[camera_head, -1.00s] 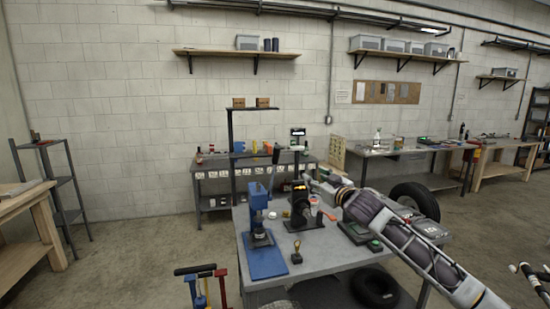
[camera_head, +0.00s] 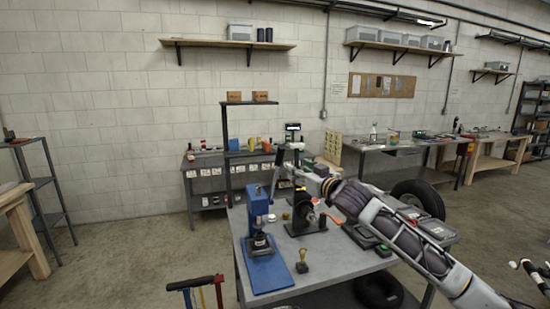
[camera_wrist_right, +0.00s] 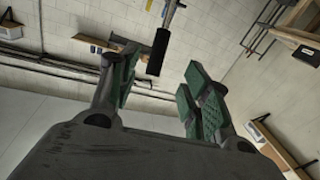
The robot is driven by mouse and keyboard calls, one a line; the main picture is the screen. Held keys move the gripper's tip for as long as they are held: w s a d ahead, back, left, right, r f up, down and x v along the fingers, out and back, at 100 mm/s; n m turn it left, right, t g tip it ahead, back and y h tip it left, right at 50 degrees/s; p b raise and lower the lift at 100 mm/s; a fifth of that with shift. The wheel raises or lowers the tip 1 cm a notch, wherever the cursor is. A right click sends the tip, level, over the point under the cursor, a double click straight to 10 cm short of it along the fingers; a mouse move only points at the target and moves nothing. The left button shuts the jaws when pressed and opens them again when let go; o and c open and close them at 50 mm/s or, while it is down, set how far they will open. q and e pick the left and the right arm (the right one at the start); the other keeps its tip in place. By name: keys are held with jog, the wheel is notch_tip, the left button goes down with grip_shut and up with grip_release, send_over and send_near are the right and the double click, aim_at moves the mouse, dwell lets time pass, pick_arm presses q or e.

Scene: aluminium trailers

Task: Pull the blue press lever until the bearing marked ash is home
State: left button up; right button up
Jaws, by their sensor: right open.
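The blue press (camera_head: 257,204) stands on a blue base plate (camera_head: 268,276) at the left of the metal bench. Its lever, with a black grip (camera_wrist_right: 159,52), rises steeply; the upper end shows in the head view (camera_head: 278,157). My right gripper (camera_head: 287,170) is open beside the upper lever. In the wrist view its green-padded fingers (camera_wrist_right: 155,85) stand apart, with the black grip between them in the picture; I see no clear contact. A dark part sits under the press ram (camera_head: 260,241); no ash marking is readable. My left gripper is not in view.
A black stand with an orange-red handle (camera_head: 333,219) is close right of the press, under my right arm. A small brass-coloured stamp (camera_head: 302,262) stands at the bench front. Dark cases (camera_head: 365,238) lie farther right. A shelf post rises behind the press.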

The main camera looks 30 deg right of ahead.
aim_at(282, 159)
jog(key=shift+w+d+r+p, duration=0.15)
jog(key=shift+w+p, duration=0.45)
jog(key=shift+w, duration=1.1)
jog(key=shift+w+d+f+p, duration=0.1)
jog(key=shift+w+p, duration=0.55)
jog(key=shift+w, duration=1.1)
jog(key=shift+w+d+r+p, duration=0.15)
jog(key=shift+w+p, duration=0.45)
jog(key=shift+w, duration=1.1)
jog(key=shift+w+f+p, duration=0.15)
jog(key=shift+w+p, duration=0.55)
jog(key=shift+w, duration=1.25)
jog(key=shift+c, duration=0.5)
grip_shut()
